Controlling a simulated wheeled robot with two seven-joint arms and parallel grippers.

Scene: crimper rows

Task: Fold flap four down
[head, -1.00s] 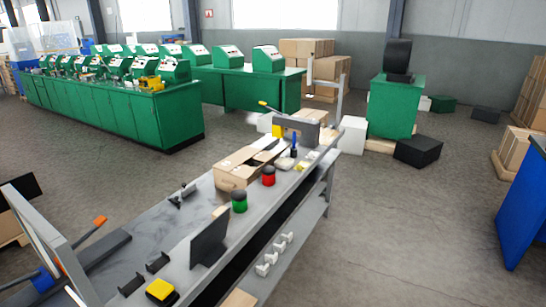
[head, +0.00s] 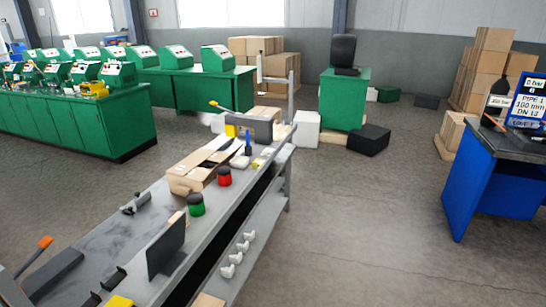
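A cardboard box (head: 186,182) stands on the grey workbench (head: 102,238) in the middle of the head view. Some of its flaps (head: 213,153) show at the top. Which one is flap four, and how far each is folded, I cannot tell at this size. Neither of my grippers shows in the head view.
A green jar (head: 196,205) and a red jar (head: 224,177) stand beside the box. A dark upright panel (head: 166,247) is on the near bench. White fittings (head: 238,257) lie on the lower shelf. A blue cabinet (head: 492,185) stands at right; the floor between is clear.

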